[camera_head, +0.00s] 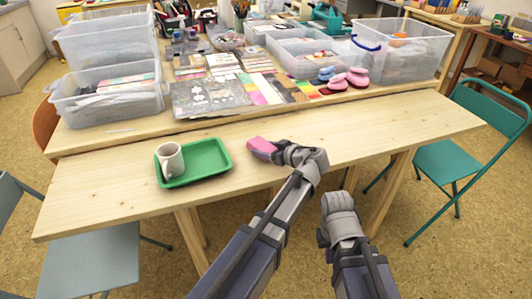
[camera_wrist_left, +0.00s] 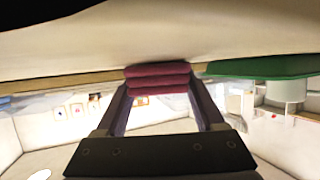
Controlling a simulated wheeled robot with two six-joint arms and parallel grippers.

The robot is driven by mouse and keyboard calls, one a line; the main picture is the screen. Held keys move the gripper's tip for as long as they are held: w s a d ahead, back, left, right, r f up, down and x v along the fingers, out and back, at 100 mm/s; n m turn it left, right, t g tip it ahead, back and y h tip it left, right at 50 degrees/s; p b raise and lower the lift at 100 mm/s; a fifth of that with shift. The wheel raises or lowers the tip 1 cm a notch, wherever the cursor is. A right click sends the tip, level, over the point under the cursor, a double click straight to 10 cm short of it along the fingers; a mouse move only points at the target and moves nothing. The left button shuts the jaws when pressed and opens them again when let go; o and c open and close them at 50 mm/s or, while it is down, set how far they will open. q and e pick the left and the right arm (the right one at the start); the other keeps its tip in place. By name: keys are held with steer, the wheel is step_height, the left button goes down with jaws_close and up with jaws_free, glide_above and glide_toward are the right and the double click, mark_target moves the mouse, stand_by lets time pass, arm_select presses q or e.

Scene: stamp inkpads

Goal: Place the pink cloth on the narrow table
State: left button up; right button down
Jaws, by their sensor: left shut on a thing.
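A folded pink cloth (camera_head: 262,145) is at the front part of the narrow table (camera_head: 380,132), right of the green tray. My left gripper (camera_head: 277,154) is shut on it. In the left wrist view the cloth (camera_wrist_left: 158,78) shows as a stack of folded layers between the two fingers (camera_wrist_left: 160,92). The pale table surface (camera_wrist_left: 160,45) lies close against the cloth in that view; I cannot tell whether they touch. The fingers of my right gripper do not show; only my right arm is seen, in front of the table edge.
A green tray (camera_head: 222,148) with a white mug (camera_head: 170,160) stands left of the cloth. Behind is a table with clear bins (camera_head: 108,92), papers and pink and blue sponges (camera_head: 346,78). The narrow table's right side is clear. A teal chair (camera_head: 455,160) stands at right.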

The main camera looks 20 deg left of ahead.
arm_select(q)
steer(key=shift+f, duration=0.15)
steer(key=o, duration=1.3)
steer(key=shift+o, duration=0.2)
arm_select(e)
steer(key=shift+f, duration=0.1)
